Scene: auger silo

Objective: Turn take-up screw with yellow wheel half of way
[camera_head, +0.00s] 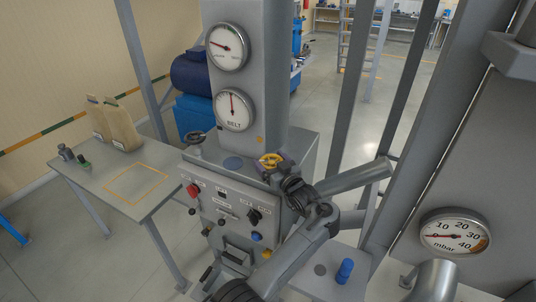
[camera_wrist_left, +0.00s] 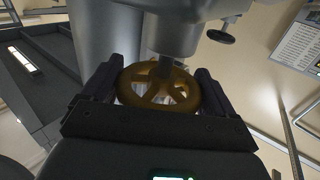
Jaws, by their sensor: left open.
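The yellow wheel (camera_head: 270,159) sits on top of the grey machine, at the right of its control panel and below the BELT gauge. My left gripper (camera_head: 279,168) is at the wheel, with its arm coming up from the lower edge. In the left wrist view the wheel (camera_wrist_left: 158,88) is a spoked ring on a dark shaft. The left gripper's two dark fingers (camera_wrist_left: 157,83) stand on either side of it, open, with small gaps that are hard to judge. The take-up screw itself is mostly hidden. My right gripper is not in view.
The BELT gauge (camera_head: 235,109) is on the grey column above. The control panel (camera_head: 222,207) has a red button (camera_head: 193,190) and several knobs. A side table (camera_head: 118,180) with bags stands left. A mbar gauge (camera_head: 455,232) and grey posts are at right.

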